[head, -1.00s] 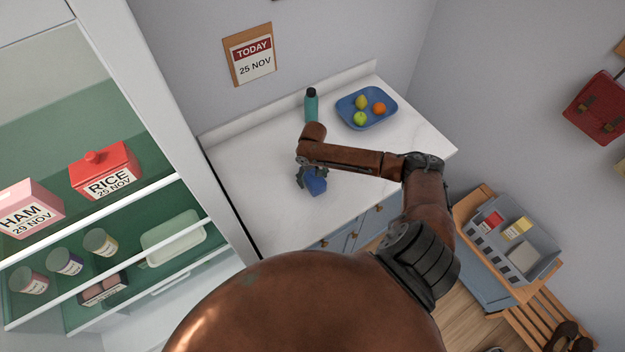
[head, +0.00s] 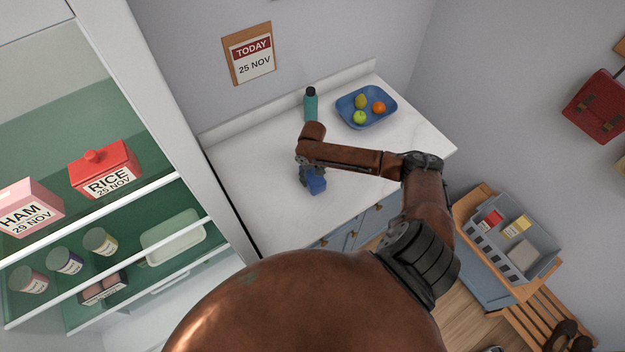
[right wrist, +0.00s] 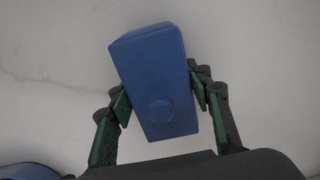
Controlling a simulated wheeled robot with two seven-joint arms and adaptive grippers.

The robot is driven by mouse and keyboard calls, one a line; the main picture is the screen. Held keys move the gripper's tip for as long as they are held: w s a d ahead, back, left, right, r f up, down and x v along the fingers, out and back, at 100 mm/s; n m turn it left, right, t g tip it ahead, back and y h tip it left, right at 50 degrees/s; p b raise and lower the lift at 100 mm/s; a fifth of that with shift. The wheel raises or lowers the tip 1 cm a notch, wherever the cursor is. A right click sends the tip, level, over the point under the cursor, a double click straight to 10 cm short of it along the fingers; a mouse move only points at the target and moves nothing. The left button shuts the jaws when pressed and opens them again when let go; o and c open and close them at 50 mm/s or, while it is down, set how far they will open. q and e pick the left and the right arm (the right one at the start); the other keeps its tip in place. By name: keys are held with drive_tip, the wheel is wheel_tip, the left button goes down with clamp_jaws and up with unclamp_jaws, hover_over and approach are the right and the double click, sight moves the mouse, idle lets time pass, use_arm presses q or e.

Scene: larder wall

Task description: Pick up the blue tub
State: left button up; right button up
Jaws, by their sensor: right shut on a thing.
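The blue tub (head: 316,184) is at the white counter, below my right forearm in the head view. In the right wrist view the blue tub (right wrist: 158,82) shows its lid with a round knob, slightly tilted in the picture. My right gripper (head: 308,178) is shut on the tub. In the right wrist view the green-padded fingers of my right gripper (right wrist: 160,100) press on its two sides. I cannot tell whether the tub touches the counter. My left gripper is not in view.
On the counter (head: 260,190) stand a teal bottle (head: 311,105) and a blue tray (head: 383,122) with fruit. An open fridge (head: 190,150) holds a rice tub (head: 105,170), a ham tub (head: 30,207) and jars. A grey crate (head: 545,240) is at the right.

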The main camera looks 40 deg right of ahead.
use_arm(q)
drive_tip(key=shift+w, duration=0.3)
use_arm(e)
drive_tip(key=shift+c, duration=0.3)
drive_tip(key=shift+r, duration=0.1)
drive_tip(key=shift+w+r, duration=0.1)
drive_tip(key=shift+r, duration=0.45)
drive_tip(key=s+a+r+b, duration=0.2)
drive_tip(key=s+a+r, duration=0.7)
drive_tip(key=a+r, duration=0.25)
use_arm(q)
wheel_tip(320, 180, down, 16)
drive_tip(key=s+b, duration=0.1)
drive_tip(key=b, duration=1.2)
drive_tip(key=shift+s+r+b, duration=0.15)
drive_tip(key=shift+b, duration=0.2)
use_arm(e)
drive_tip(key=w+a+f+n, duration=0.1)
drive_tip(key=a+f+n, duration=0.1)
drive_tip(key=a, duration=0.7)
drive_tip(key=shift+w+a+f, duration=0.15)
drive_tip(key=shift+a+f, duration=0.2)
drive_tip(key=shift+a, duration=0.05)
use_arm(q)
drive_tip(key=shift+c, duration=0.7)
